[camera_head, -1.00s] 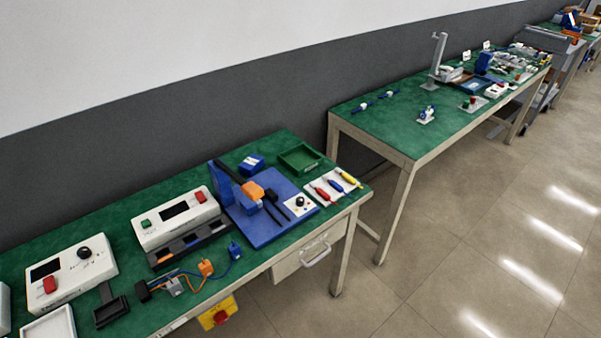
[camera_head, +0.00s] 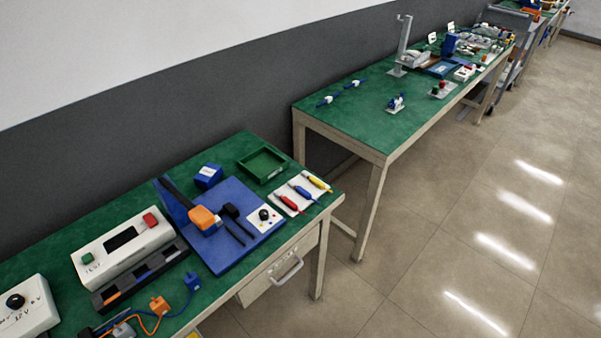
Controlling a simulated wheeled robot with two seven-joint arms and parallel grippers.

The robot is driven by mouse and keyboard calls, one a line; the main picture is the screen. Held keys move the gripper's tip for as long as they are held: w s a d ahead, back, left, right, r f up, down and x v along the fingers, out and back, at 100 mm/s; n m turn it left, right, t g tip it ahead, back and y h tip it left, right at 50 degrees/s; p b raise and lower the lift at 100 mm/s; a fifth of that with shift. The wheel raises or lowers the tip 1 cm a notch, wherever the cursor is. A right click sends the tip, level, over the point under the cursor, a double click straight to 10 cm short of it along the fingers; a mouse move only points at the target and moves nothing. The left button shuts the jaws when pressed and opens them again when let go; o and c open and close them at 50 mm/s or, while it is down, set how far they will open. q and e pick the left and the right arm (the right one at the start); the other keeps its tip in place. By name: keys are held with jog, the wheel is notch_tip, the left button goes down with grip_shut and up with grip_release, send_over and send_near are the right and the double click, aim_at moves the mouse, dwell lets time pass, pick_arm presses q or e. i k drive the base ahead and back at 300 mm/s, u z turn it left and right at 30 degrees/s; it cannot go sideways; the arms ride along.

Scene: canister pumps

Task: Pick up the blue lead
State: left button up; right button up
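A blue plug (camera_head: 192,282) on a blue cable lies at the front edge of the near green table. An orange plug (camera_head: 159,305) on an orange cable lies beside it. A grey plug (camera_head: 123,330) shows at the bottom edge, where the cables run together and are partly cut off. A blue-handled tool or probe (camera_head: 302,192) lies on a white pad between a red one (camera_head: 288,203) and a yellow one (camera_head: 317,183). Neither of my grippers is in view.
On the near table (camera_head: 232,146) stand a white test box (camera_head: 123,245) with a black tray in front, a blue fixture plate (camera_head: 235,225), a green bin (camera_head: 262,165) and a blue block (camera_head: 208,176). A second green table stands beyond. Floor on the right is clear.

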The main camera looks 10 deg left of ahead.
aim_at(303, 193)
jog(key=u, duration=0.15)
jog(key=i, duration=0.25)
jog(key=u, duration=0.7)
jog(key=k, duration=1.25)
jog(key=z, duration=0.2)
jog(key=i, duration=0.7)
jog(key=z, duration=0.55)
jog(key=i, duration=0.95)
jog(key=u, duration=0.5)
